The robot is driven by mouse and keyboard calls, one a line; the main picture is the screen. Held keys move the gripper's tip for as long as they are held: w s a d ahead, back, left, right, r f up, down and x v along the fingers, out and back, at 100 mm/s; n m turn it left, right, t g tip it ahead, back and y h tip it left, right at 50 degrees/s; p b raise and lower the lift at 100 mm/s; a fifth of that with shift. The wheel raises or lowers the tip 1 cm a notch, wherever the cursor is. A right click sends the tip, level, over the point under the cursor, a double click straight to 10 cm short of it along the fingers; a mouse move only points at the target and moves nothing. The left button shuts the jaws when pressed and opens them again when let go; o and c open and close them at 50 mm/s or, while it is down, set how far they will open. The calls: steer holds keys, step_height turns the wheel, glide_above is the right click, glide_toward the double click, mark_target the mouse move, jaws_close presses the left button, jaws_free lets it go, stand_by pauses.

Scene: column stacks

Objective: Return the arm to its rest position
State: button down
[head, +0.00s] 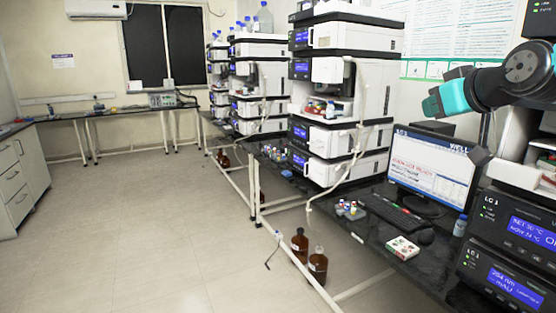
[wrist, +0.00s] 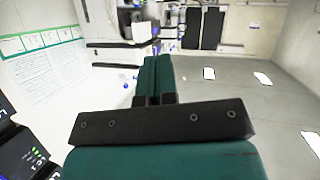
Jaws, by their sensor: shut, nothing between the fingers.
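My gripper (head: 432,106) is at the upper right of the head view, in front of the wall and above the monitor. My dark arm link with teal parts reaches in from the right edge. In the wrist view the teal fingers of my gripper (wrist: 155,66) are together, with nothing between them. The gripper is in free air and touches nothing that I can see.
Tall instrument stacks (head: 345,95) stand left of my gripper. Black LC units (head: 510,235) are at the lower right. The floor (head: 140,230) at left is clear.

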steer(key=s+a+f+n+g+y, duration=0.1)
steer(key=s+a+f+g, duration=0.15)
steer(key=a+f, duration=0.2)
steer(key=s+a+f+g+y, duration=0.2)
steer(key=s+a+f, duration=0.15)
steer(key=a, duration=0.25)
steer(key=s+a+f+n+g, duration=0.1)
steer(key=s+a+f+g, duration=0.1)
steer(key=s, duration=0.5)
steer(key=s+a+f+n+g, duration=0.1)
steer(key=s+a+f+g, duration=0.2)
steer(key=s, duration=0.4)
steer(key=s+a+f+g, duration=0.3)
steer(key=s+f+g, duration=0.1)
steer(key=s, duration=0.4)
steer(key=shift+a+f+n, duration=0.2)
steer(key=shift+f+n, duration=0.2)
steer(key=shift+f, duration=0.15)
stand_by(2.3)
